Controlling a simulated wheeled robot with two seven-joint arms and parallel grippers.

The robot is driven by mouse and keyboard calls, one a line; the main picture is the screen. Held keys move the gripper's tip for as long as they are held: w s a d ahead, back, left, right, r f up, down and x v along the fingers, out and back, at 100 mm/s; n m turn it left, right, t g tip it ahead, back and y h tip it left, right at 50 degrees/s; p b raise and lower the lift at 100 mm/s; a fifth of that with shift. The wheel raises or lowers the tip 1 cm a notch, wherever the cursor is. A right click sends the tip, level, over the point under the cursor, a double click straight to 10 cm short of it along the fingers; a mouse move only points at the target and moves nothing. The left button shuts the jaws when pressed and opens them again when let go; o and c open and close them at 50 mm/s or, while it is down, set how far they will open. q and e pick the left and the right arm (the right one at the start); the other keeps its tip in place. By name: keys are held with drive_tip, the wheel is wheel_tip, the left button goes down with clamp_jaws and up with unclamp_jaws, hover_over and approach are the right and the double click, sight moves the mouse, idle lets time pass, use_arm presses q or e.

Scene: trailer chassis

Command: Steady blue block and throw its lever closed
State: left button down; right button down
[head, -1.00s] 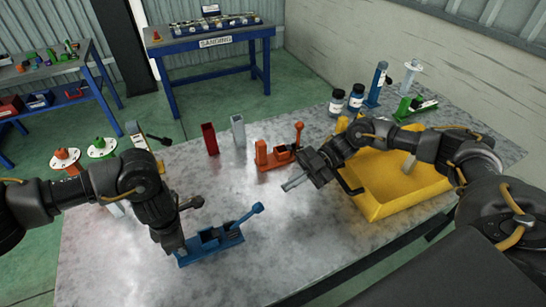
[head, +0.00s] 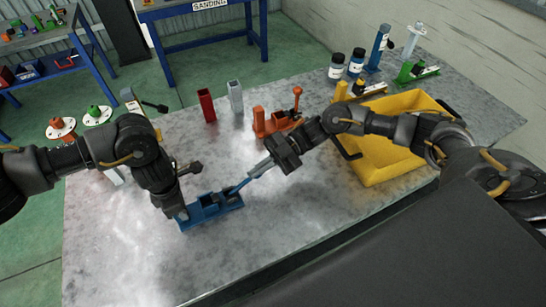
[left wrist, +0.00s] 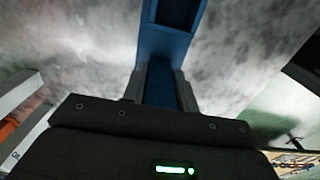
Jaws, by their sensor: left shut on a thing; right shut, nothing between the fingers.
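The blue block (head: 213,211) sits on the metal table in the head view, with its blue lever (head: 236,187) slanting up and to the right. My left gripper (head: 180,214) is shut on the block's left end. In the left wrist view the block (left wrist: 166,44) runs between the two fingers (left wrist: 160,82). My right gripper (head: 260,169) is shut and empty, with its fingertips at the lever's upper end. The fingers hide the lever's tip, and I cannot tell whether they touch it.
An orange block with a lever (head: 275,122) stands behind my right gripper. A yellow bin (head: 395,165) is to the right. Red (head: 207,105) and grey (head: 235,97) upright holders stand at the back. The table in front of the blue block is clear.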

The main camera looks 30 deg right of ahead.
drive_tip(key=w+d+f, duration=0.2)
drive_tip(key=f, duration=0.1)
idle(0.4)
drive_tip(key=shift+s+d+f, duration=0.1)
drive_tip(key=shift+d+f, duration=0.3)
drive_tip(key=shift+f, duration=0.25)
drive_tip(key=shift+d+f, duration=0.4)
drive_tip(key=shift+f, duration=0.25)
wheel_tip(320, 180, up, 4)
drive_tip(key=s+a, duration=0.1)
drive_tip(key=s, duration=0.1)
drive_tip(key=f+v, duration=0.1)
drive_tip(key=v, duration=0.8)
drive_tip(key=shift+d+f, duration=0.45)
drive_tip(key=shift+f, duration=0.05)
drive_tip(key=shift+w, duration=0.15)
